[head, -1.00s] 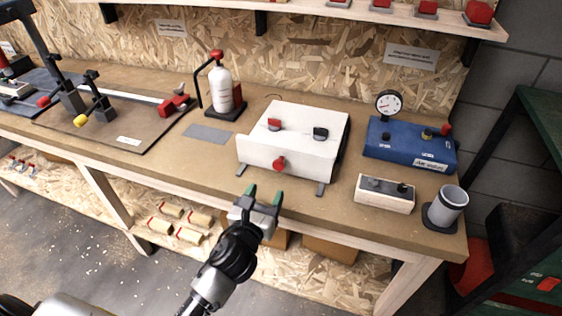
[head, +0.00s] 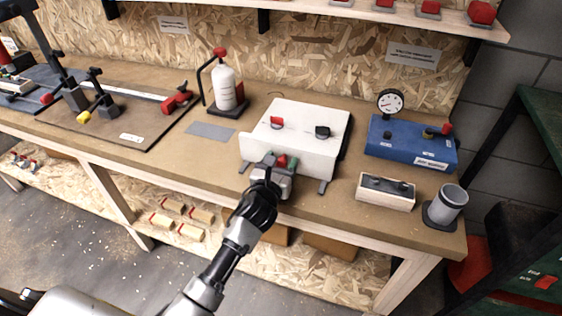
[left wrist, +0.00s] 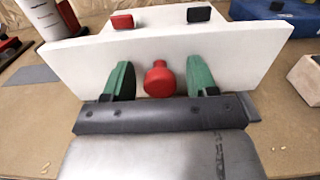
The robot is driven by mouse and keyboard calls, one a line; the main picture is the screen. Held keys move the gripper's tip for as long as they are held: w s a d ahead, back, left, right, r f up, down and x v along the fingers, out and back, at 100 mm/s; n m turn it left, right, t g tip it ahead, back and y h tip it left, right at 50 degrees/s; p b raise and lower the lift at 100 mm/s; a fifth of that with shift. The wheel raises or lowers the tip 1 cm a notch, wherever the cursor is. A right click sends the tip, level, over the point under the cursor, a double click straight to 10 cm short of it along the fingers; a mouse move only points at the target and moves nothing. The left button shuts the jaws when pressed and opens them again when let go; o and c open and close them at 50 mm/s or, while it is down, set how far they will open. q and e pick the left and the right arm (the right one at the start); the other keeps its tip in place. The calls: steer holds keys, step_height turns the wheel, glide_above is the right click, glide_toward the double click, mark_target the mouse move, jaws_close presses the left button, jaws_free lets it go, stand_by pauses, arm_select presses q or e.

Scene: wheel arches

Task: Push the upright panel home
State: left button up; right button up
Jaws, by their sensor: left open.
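The upright white panel (head: 258,150) is the front face of a white box (head: 295,128) on the bench. A red knob (head: 282,160) sticks out of the panel. It also shows in the left wrist view (left wrist: 159,79), with the panel (left wrist: 230,60) behind it. My left gripper (head: 278,163) is at the panel's front. In the left wrist view its green-padded fingers (left wrist: 159,82) stand open, one on each side of the knob, with gaps to it. I cannot tell whether the fingertips touch the panel. My right gripper is not in view.
A blue gauge unit (head: 410,143), a small block with dark fittings (head: 385,192) and a grey cup (head: 446,205) stand to the right. A white bottle (head: 224,88) stands behind left, near a grey plate (head: 210,132). Bare bench lies left of the panel.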

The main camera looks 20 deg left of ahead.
mark_target(285, 155)
arm_select(q)
jaws_close()
steer(key=w+b, duration=0.1)
steer(key=w, duration=0.3)
steer(key=shift+w+d, duration=0.1)
steer(key=shift+w, duration=0.35)
steer(key=shift+r, duration=0.15)
steer(key=shift+c, duration=1.6)
jaws_free()
steer(key=o, duration=0.3)
steer(key=shift+w, duration=0.15)
